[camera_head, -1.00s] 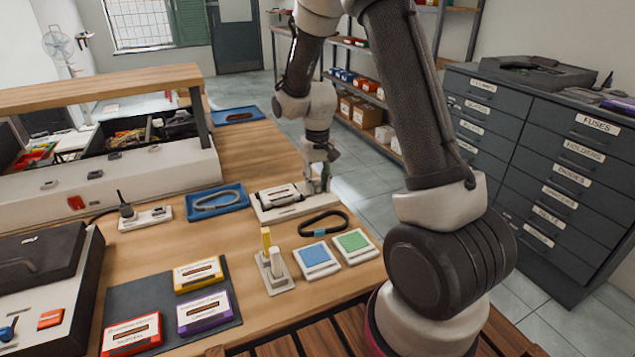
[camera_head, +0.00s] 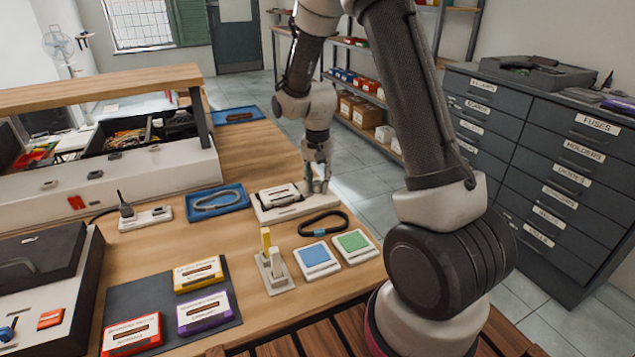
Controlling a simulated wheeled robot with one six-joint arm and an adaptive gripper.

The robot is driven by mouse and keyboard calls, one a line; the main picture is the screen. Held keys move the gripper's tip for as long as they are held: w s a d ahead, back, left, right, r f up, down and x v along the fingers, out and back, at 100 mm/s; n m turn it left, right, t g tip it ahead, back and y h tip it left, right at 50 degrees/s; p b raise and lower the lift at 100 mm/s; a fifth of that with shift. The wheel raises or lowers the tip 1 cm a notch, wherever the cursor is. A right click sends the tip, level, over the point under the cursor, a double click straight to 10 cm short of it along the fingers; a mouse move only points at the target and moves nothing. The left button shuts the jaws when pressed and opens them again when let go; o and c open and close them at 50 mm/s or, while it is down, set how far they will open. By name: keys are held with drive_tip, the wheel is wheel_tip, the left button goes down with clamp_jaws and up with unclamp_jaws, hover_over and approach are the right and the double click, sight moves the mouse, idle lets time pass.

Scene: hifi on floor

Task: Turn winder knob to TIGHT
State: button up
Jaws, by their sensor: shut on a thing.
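The winder (camera_head: 290,211) is a pale flat device on the wooden bench, with a cassette (camera_head: 279,196) seated on it. My gripper (camera_head: 318,189) points down at the winder's right end. Its fingers are shut on the winder knob there, which they mostly hide. The knob's TIGHT mark and its pointer are too small or hidden to read.
A black looped belt (camera_head: 323,224) lies just in front of the winder. Blue (camera_head: 317,259) and green (camera_head: 354,245) pads sit nearer. A blue tray (camera_head: 218,202) with a grey loop is left of the winder. Several cassettes lie on a dark mat (camera_head: 228,268).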

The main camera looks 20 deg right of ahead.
sight(318, 183)
drive_tip(key=o, duration=1)
drive_tip(key=shift+o, duration=0.2)
wheel_tip(318, 183, up, 12)
idle(0.4)
